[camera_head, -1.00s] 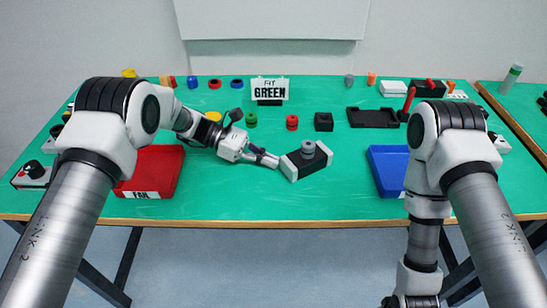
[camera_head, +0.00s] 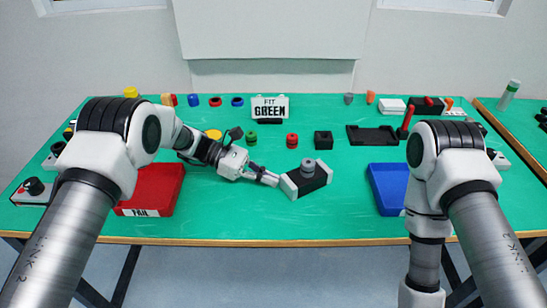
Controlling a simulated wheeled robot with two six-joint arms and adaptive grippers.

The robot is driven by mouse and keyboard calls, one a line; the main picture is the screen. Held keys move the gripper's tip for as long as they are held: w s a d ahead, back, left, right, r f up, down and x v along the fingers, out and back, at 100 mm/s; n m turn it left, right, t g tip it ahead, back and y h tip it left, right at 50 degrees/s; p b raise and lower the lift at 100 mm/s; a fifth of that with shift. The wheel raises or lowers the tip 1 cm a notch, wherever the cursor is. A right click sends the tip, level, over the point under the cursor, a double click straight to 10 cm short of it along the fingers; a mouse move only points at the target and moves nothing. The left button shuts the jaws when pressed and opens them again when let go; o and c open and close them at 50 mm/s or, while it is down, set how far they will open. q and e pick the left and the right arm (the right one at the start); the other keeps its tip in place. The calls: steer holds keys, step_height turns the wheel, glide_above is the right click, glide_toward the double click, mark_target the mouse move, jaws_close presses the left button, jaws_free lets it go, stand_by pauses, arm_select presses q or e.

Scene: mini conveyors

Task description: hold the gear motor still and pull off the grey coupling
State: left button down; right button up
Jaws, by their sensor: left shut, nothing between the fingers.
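The gear motor appears to be the black block with pale ends (camera_head: 306,183) on the green table, right of centre. The grey coupling (camera_head: 308,169) stands upright on its top. My left gripper (camera_head: 276,181) reaches in from the left, low over the table, with its fingertips just left of the block's pale left end. Its fingers are shut with nothing between them. I cannot tell whether the tips touch the block. My right arm hangs down in front of the table, and its gripper is below the picture.
A red tray (camera_head: 177,190) labelled FAIL lies left, and a blue tray (camera_head: 374,187) lies right. Table around the motor's front is clear.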

arm_select(q)
steer(key=shift+f, duration=0.15)
steer(key=c, duration=1.4)
jaws_free()
steer(key=shift+s, duration=0.1)
